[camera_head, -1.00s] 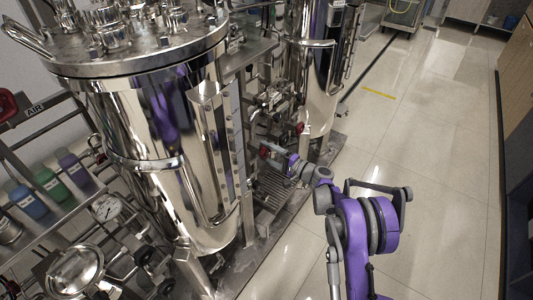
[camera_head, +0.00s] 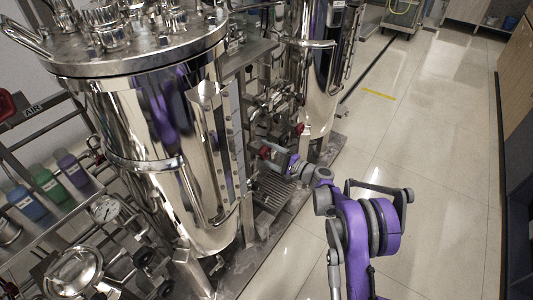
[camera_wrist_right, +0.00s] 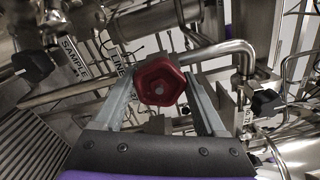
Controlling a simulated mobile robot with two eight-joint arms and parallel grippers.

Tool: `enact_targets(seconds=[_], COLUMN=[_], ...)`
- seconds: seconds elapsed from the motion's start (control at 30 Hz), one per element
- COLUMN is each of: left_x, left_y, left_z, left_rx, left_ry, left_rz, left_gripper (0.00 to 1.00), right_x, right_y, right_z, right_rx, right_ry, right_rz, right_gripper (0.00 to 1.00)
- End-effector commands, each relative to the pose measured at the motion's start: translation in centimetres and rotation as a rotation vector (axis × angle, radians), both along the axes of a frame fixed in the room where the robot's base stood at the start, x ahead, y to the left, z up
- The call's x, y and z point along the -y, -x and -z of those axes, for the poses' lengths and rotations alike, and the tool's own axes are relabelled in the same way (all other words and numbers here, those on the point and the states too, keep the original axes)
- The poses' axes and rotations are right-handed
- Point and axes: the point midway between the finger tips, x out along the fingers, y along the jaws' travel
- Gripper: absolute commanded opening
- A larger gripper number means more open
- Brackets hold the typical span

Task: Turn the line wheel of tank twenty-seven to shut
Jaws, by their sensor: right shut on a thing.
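The red line wheel (camera_wrist_right: 160,82) sits between the two fingers of my right gripper (camera_wrist_right: 162,98) in the right wrist view. In the head view the red wheel (camera_head: 265,152) is small, at the tip of my right gripper (camera_head: 271,155), beside the big steel tank (camera_head: 165,150). A tag at the right of the wrist view is partly readable, and I cannot make out the full tank number. My left gripper is not in view.
A black knob (camera_wrist_right: 33,66) and a SAMPLE tag (camera_wrist_right: 74,57) are left of the wheel. Steel pipes (camera_wrist_right: 225,50) pass close behind and right of it. A second red knob (camera_head: 299,129) is by the farther tank (camera_head: 313,80). The tiled floor (camera_head: 430,130) at right is clear.

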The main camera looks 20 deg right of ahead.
Motion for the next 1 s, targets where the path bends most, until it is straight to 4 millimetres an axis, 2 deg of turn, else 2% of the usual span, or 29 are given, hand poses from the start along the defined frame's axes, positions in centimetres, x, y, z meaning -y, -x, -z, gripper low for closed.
enact_targets(seconds=[0.03,0.07,0.2,0.43,0.57,1.0], left_x=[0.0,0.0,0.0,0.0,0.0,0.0], left_y=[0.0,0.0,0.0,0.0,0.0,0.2], left_z=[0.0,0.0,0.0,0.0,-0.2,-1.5], left_rx=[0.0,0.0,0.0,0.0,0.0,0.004], left_ry=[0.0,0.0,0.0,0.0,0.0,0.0], left_rz=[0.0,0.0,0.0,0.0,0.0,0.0], left_gripper=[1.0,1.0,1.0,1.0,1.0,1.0], right_x=[-0.1,-0.1,0.0,0.0,0.6,5.7], right_y=[0.1,0.1,0.1,0.1,0.8,7.2], right_z=[0.1,0.1,0.1,0.0,0.0,-0.1], right_rx=[-0.001,0.0,0.0,0.0,0.0,0.001], right_ry=[0.003,0.003,0.002,0.002,0.002,0.002], right_rz=[-0.002,-0.003,-0.002,0.0,0.001,0.002], right_gripper=[0.18,0.77,1.0,1.0,1.0,1.0])
